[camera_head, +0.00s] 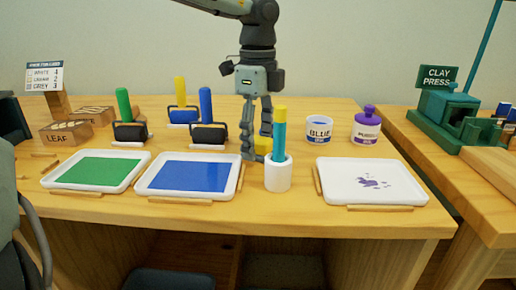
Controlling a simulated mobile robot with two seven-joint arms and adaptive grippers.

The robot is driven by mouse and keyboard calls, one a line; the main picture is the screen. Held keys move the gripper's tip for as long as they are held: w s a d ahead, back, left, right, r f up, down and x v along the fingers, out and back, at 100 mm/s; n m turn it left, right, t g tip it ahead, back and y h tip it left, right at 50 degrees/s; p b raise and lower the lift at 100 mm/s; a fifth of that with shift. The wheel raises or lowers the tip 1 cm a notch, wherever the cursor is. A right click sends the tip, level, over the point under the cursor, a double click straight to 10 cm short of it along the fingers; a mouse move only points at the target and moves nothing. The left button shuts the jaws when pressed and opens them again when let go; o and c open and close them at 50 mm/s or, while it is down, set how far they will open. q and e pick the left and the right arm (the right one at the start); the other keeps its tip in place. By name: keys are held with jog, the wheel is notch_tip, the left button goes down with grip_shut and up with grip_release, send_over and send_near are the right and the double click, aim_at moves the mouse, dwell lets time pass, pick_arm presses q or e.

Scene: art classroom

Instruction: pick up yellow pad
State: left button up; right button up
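The yellow pad (262,145) is a small yellow block on the table, partly hidden behind the yellow-and-teal stick in the white cup. My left gripper (257,148) reaches down from above at the pad. Its two fingers are apart, one at the pad's left side and the other at its far right side. I cannot tell whether the fingers touch the pad. My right gripper is not in view.
A white cup (278,178) with the stick (280,130) stands close in front of the pad. Blue (188,176) and green (98,171) trays lie left, a purple-spotted tray (398,188) right. Rollers (208,134), a blue tub (319,131) and a purple bottle (367,127) stand nearby.

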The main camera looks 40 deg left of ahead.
aim_at(256, 139)
pick_arm(q)
grip_shut()
jog(key=shift+w+r, duration=0.1)
jog(key=shift+r, duration=0.35)
jog(key=r, duration=0.3)
jog(key=shift+s+a+r, duration=0.15)
jog(key=shift+s+r, duration=0.05)
jog(key=shift+r, duration=0.15)
jog(key=s+a+r, duration=0.6)
jog(key=s, duration=0.3)
jog(key=shift+s+a+r, duration=0.15)
jog(key=shift+s+r, duration=0.05)
jog(key=shift+r, duration=0.05)
jog(key=c, duration=0.6)
grip_release()
jog(key=shift+c, duration=0.2)
jog(key=c, duration=0.4)
